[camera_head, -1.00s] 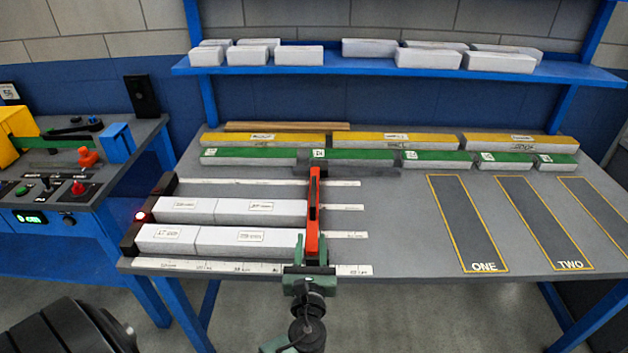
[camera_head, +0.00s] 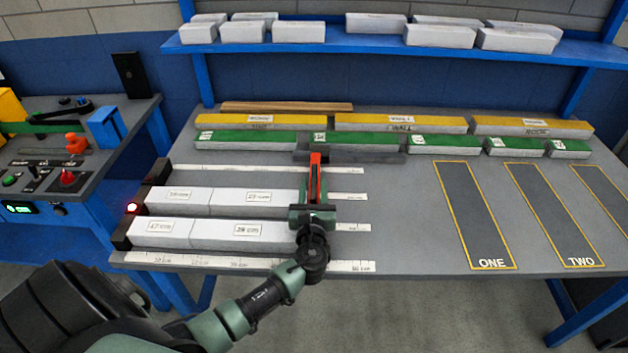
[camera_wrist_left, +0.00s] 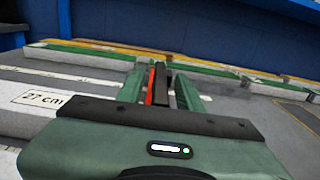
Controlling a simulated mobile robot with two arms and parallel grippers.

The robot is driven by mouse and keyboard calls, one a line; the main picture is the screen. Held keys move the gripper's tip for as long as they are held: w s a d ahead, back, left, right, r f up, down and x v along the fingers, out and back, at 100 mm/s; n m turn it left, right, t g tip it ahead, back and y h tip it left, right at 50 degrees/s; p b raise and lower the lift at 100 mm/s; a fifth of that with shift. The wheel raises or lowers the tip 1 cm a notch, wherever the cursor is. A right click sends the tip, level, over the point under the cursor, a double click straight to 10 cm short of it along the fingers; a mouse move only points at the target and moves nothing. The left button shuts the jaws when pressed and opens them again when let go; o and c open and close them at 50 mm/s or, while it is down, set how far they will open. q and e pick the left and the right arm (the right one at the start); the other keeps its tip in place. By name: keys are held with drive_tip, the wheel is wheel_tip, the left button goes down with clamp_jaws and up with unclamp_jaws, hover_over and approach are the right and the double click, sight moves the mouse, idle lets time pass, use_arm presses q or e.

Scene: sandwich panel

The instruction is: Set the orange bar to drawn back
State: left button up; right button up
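The orange bar (camera_head: 315,178) stands upright across the rails on the table, at the right end of the two rows of white blocks. Its near part is hidden under my left gripper (camera_head: 313,200). In the left wrist view, the bar (camera_wrist_left: 151,86) shows as an orange strip beside a dark one. My left gripper (camera_wrist_left: 161,92) is open there, with one green finger on each side of the bar and gaps showing. I cannot tell whether either finger touches it. My right gripper is in neither view.
White blocks labelled in cm (camera_head: 245,230) lie left of the bar against a dark stop (camera_head: 134,207) with a red light. Green-topped (camera_head: 443,144) and yellow-topped (camera_head: 400,123) blocks line the back. The table's right part holds outlined areas (camera_head: 475,215) and is clear.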

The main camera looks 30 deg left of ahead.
use_arm(q)
drive_tip(key=shift+x, duration=1.1)
clamp_jaws()
idle(0.7)
